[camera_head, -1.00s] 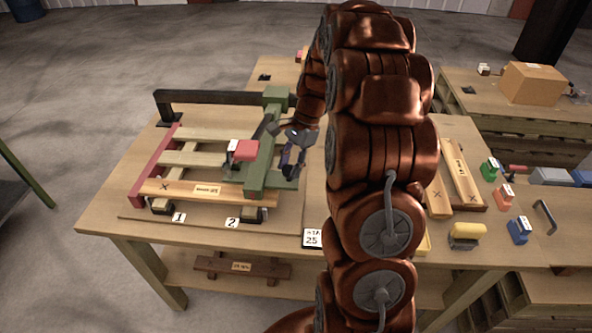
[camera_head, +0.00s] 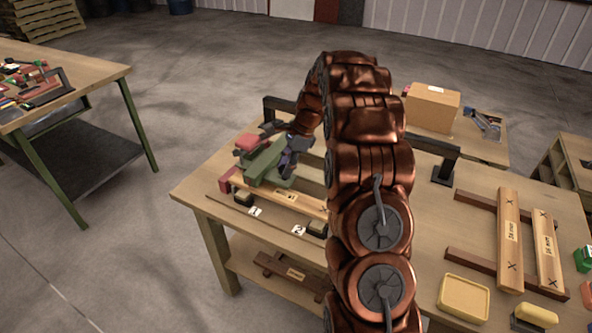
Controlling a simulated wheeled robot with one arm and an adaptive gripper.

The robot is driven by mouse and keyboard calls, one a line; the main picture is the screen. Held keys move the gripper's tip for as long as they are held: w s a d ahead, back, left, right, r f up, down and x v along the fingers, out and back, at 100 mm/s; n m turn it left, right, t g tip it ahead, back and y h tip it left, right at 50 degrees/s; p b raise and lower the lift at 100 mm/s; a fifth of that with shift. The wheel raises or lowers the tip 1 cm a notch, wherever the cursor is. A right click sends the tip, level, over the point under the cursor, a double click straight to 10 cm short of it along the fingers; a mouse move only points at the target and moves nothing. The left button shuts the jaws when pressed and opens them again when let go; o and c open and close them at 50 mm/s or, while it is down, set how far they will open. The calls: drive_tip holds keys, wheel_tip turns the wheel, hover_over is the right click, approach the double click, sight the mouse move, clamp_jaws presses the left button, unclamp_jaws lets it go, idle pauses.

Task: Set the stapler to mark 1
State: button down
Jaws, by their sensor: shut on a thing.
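The stapler (camera_head: 266,160) looks to be the green carriage with a red block on top, standing across the wooden frame (camera_head: 304,202) on the table. It is at the frame's left end, by the red end piece (camera_head: 225,181), on the side of mark 1 (camera_head: 255,212). Mark 2 (camera_head: 298,230) is farther right on the base board. My gripper (camera_head: 287,153) is at the stapler's right side, shut on it. The exact grip and any fine alignment with mark 1 are too small to tell. My arm hides the frame's right part.
The table (camera_head: 196,190) also carries a dark rail (camera_head: 434,148) behind, planks on dark bars (camera_head: 509,230) and a yellow tray (camera_head: 464,297) at right. A lower shelf holds a dark wooden piece (camera_head: 281,266). Another table (camera_head: 95,70) stands at far left, with open floor between.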

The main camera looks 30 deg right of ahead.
drive_tip(key=shift+w+a, duration=0.65)
drive_tip(key=shift+w, duration=0.35)
drive_tip(key=c, duration=0.7)
unclamp_jaws()
drive_tip(key=shift+v, duration=5.95)
